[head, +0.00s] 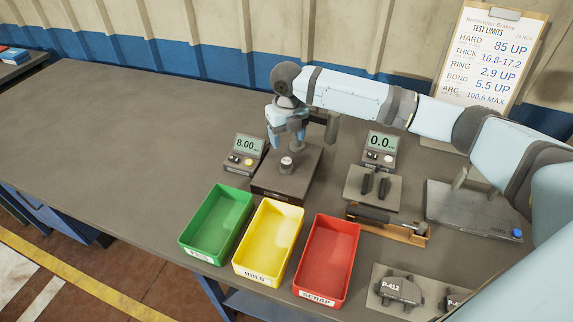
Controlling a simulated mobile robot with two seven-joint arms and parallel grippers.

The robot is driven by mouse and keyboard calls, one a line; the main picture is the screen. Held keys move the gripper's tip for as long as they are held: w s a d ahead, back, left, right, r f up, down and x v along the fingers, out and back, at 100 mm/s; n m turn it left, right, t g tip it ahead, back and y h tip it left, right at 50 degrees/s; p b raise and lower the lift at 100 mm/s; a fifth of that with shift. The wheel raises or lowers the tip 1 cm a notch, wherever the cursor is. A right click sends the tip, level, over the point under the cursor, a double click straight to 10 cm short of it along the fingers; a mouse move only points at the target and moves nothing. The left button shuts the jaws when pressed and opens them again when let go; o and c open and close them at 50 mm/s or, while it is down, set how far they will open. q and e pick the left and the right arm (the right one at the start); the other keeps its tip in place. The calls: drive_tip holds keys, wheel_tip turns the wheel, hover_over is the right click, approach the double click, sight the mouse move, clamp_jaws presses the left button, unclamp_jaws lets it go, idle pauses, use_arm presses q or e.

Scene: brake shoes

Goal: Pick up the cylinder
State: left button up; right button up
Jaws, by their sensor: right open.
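A small grey metal cylinder (286,165) stands upright on a dark square plate (267,193) near the middle of the table. My right gripper (288,144) comes in from the right and points down just above the cylinder. My left gripper is not in view.
Green (195,246), yellow (245,265) and red (305,284) bins stand in front. Displays reading 8.00 (245,145) and 0.0 (381,143) flank the gripper. A hammer-like tool (375,214) and P-412 parts (398,288) lie right. The table's left side is clear.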

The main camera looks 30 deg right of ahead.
sight(286, 161)
wheel_tip(286, 161, down, 8)
drive_tip(key=shift+s+a+f, duration=0.1)
drive_tip(key=shift+s+a, duration=0.05)
drive_tip(key=c, duration=1.1)
